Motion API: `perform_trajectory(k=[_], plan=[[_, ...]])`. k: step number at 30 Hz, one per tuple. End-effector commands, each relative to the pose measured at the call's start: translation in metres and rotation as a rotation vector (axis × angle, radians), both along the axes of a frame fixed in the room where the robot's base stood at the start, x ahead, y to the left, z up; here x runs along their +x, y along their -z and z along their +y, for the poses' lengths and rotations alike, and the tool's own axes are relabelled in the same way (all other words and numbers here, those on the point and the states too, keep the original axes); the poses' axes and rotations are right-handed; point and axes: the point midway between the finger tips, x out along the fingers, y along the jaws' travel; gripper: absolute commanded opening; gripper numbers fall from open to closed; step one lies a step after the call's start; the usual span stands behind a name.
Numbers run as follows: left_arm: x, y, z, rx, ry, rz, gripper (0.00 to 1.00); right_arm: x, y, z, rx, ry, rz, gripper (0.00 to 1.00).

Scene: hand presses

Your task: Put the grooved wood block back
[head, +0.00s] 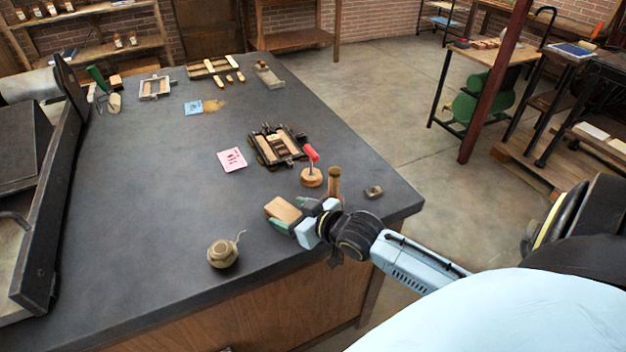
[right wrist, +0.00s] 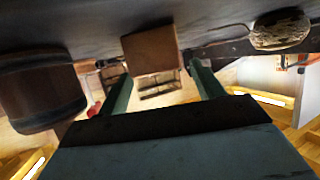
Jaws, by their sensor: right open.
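A wood block (head: 283,209) sits on the dark table near its right front edge. No groove can be made out on the side I see. My right gripper (head: 291,214) is open, low over the table just to the right of the block, its green fingers pointing at it. In the right wrist view the block (right wrist: 151,51) shows beyond and between the two spread fingers (right wrist: 163,82), with visible gaps on both sides. My left gripper is not in view.
A twine ball (head: 222,253) stands left of the gripper. A red-handled tool (head: 311,170), a wooden-handled tool (head: 334,183) and a small metal piece (head: 374,192) stand close behind it. A dark frame with wood pieces (head: 277,147) and a pink card (head: 231,160) lie farther back. The table's left middle is clear.

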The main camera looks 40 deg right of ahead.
Motion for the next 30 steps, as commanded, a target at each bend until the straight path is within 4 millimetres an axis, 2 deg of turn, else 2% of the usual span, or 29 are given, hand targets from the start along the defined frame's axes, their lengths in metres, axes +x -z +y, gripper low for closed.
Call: perform_trajectory(k=[1, 6, 12, 19, 30], plan=[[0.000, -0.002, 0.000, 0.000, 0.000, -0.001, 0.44, -0.011, -0.004, -0.002, 0.000, 0.000, 0.003, 0.67], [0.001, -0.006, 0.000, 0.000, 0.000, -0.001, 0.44, -0.043, -0.017, -0.007, 0.000, 0.000, 0.003, 0.67], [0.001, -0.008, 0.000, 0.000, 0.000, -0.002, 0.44, -0.069, -0.028, -0.011, 0.001, 0.000, 0.002, 0.67], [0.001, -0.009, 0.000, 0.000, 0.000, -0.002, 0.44, -0.081, -0.035, -0.013, 0.000, 0.000, -0.001, 0.67], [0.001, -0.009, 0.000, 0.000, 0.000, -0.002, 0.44, -0.082, -0.035, -0.013, 0.000, 0.000, 0.000, 0.67]])
